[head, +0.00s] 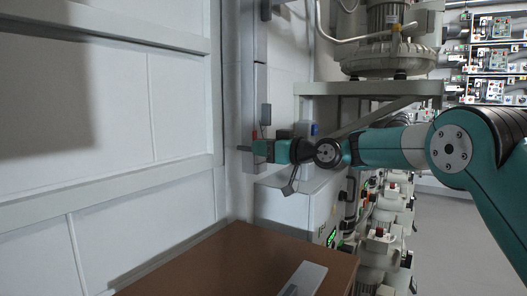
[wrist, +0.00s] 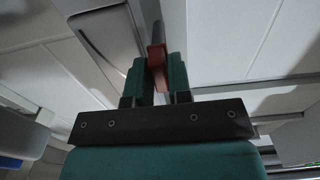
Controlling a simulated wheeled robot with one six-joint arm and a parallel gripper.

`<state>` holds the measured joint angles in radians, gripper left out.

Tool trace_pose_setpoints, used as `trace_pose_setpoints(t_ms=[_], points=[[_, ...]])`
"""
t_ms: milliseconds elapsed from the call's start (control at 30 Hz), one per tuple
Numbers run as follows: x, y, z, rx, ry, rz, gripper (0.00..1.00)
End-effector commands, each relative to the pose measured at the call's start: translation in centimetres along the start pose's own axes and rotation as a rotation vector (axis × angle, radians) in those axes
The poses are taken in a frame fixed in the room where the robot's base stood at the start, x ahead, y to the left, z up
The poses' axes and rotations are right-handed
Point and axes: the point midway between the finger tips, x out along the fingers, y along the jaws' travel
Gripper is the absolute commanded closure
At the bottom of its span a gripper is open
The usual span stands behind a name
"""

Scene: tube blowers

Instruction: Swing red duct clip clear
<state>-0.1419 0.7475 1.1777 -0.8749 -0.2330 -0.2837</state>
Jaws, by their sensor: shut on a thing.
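The red duct clip (wrist: 157,56) is a small reddish piece between the two green fingers of my gripper (wrist: 158,72) in the wrist view. A dark grey rod or bar runs up beyond it. My gripper is shut on the clip. In the head view my gripper (head: 252,149) reaches left to the wall duct, and a small red bit of the clip (head: 255,134) shows just above the fingers. Most of the clip is hidden by the fingers there.
A grey vertical duct (head: 254,95) runs up the wall. A light cabinet (head: 300,205) stands below my arm. A brown tabletop (head: 225,262) lies in front. A shelf (head: 368,88) with a large motor (head: 388,40) is above my arm. Panelled wall (head: 110,120) fills the left.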

Motion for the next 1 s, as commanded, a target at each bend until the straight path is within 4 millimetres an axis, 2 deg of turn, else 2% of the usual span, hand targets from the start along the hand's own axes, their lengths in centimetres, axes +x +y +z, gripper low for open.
trace_pose_setpoints(t_ms=[267, 300, 400, 767, 867, 1000], points=[[0.0, -0.1, 0.1, -0.001, -0.004, -0.003, 1.00], [0.0, -0.1, 0.1, -0.001, -0.003, -0.003, 0.79], [0.0, -0.1, 0.1, -0.001, -0.003, -0.003, 0.60], [-0.6, 0.0, 0.0, -0.002, -0.001, 0.000, 0.60], [-2.0, 0.1, 0.0, 0.000, -0.002, 0.002, 0.60], [-5.2, 0.2, 0.1, 0.001, -0.002, 0.004, 0.60]])
